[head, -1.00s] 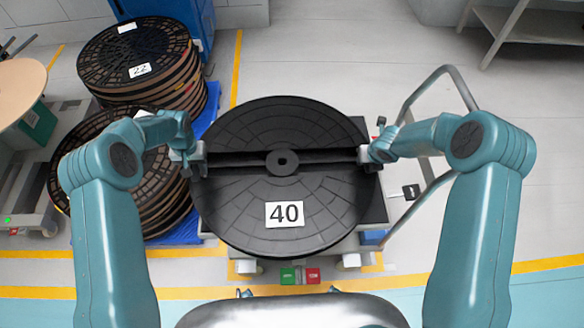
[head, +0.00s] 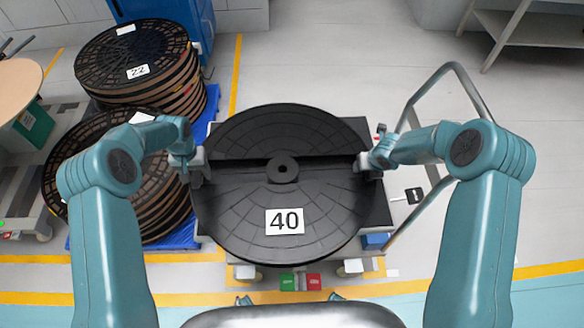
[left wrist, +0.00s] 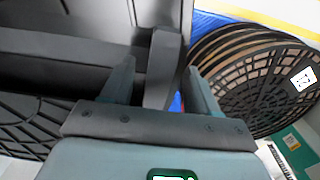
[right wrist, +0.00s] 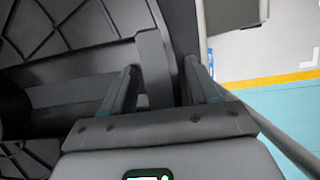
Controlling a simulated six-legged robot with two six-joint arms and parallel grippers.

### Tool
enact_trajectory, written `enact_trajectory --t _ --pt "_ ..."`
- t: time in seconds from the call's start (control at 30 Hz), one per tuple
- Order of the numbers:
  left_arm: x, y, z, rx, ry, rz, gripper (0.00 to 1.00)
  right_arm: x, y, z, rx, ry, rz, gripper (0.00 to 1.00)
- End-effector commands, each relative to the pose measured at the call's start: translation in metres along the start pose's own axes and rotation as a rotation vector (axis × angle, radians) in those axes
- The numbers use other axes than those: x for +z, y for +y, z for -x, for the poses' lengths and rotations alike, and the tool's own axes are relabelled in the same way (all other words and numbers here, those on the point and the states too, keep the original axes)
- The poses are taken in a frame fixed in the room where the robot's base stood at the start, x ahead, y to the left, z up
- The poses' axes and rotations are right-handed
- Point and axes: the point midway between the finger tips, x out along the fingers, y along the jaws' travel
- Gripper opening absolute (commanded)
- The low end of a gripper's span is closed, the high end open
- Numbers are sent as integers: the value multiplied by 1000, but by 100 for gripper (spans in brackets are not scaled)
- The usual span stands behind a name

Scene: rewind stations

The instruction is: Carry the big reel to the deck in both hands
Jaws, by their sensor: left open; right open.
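The big black reel (head: 330,195) lies flat in front of me, with a white label "40", a hub in the middle and a dark slot across it. It appears to rest on a grey wheeled cart (head: 381,205); the contact is hidden. My left gripper (head: 196,162) is at the left end of the slot and my right gripper (head: 366,160) at the right end. In the left wrist view the open fingers (left wrist: 160,72) stand either side of a grey upright piece at the reel's edge. The right wrist view shows the open fingers (right wrist: 160,72) likewise around one.
Brown-and-black reels are stacked at the left, one stack labelled "22" (head: 135,50), on a blue base (head: 180,237). A bent grey handle rail (head: 462,80) stands at the right. Green (head: 287,282) and red (head: 313,281) blocks sit in front. Floor behind the reel is clear.

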Motion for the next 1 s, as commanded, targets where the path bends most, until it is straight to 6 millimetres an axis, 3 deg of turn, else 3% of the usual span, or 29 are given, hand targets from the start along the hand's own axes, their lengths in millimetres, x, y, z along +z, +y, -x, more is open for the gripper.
enact_trajectory --t 0.3,0.5,0.73,1.0 --pt "0 0 71 -1 5 0 60 0 0 0 0 0 0 60" --pt "0 0 104 0 3 0 60 0 0 0 0 0 0 60" --pt "0 0 114 0 1 -1 60 1 0 11 0 -1 1 60" --pt "0 0 114 0 1 0 60 1 0 71 -1 -4 -1 60"
